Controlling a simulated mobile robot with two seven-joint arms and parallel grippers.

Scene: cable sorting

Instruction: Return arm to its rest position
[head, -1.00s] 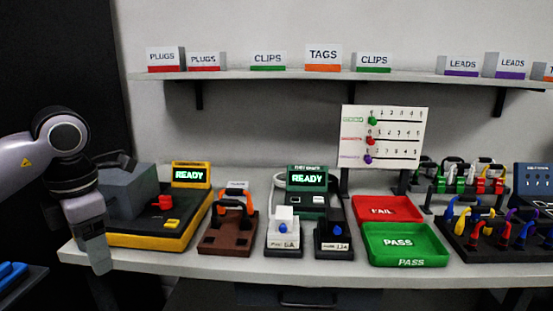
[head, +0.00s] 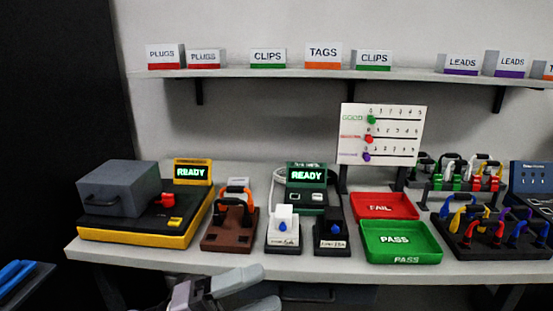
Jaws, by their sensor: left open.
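My left gripper (head: 247,290) shows at the bottom of the head view, below and in front of the table's front edge. Its two grey fingers point right and are spread apart, with nothing between them. Most of my left arm is below the picture. My right gripper is not in view.
The white table (head: 170,258) holds a yellow-black tester (head: 140,235), a brown stand (head: 229,240), a green-framed READY unit (head: 306,181), a red FAIL tray (head: 384,207), a green PASS tray (head: 401,243) and a lead rack (head: 490,240). A shelf (head: 330,73) hangs above.

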